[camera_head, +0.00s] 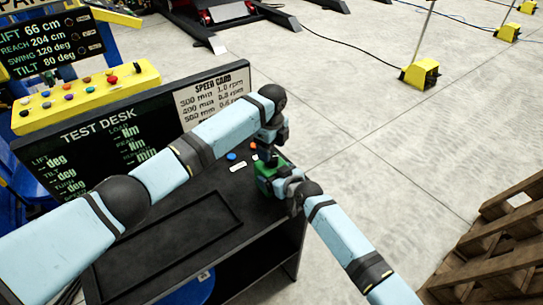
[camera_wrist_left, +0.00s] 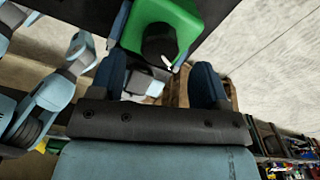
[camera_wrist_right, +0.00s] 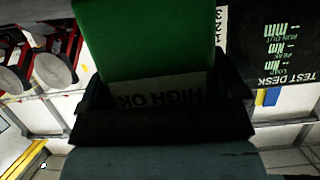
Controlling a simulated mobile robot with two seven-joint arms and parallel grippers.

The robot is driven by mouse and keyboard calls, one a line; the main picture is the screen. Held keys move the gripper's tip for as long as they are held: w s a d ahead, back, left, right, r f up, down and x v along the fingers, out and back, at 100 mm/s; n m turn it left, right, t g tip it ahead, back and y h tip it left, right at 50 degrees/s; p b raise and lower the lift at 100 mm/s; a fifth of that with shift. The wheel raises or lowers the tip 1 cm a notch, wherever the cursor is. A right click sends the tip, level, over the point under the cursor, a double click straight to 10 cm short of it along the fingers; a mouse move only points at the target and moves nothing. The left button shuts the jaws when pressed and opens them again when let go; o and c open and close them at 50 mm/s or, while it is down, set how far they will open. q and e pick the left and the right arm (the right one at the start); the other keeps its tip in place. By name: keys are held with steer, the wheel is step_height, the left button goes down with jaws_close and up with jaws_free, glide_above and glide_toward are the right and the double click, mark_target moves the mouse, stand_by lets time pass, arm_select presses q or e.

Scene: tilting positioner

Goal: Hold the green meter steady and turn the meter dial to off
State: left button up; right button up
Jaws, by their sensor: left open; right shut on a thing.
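The green meter (camera_head: 264,170) is on the near right part of the dark test desk. My right gripper (camera_head: 284,184) is shut on the meter from the right side. In the right wrist view the meter's green body (camera_wrist_right: 145,40) and an upside-down label reading "HIGH OK" (camera_wrist_right: 170,92) lie between the fingers. My left gripper (camera_head: 268,152) is above the meter. In the left wrist view its blue fingers (camera_wrist_left: 160,80) are open and apart, with the black dial (camera_wrist_left: 157,44) and its white pointer mark beyond and between them. The dial's setting is unreadable.
The test desk (camera_head: 115,262) has a raised display panel (camera_head: 110,135) and a speed card (camera_head: 212,98) behind the meter. Small blue, white and orange pieces lie beside the meter. A yellow button box (camera_head: 85,98) stands at the back left. A wooden pallet (camera_head: 490,255) is at the right.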

mark_target(272, 157)
arm_select(q)
steer(key=shift+f, duration=1.85)
steer(key=c, duration=0.9)
steer(key=shift+c, duration=0.2)
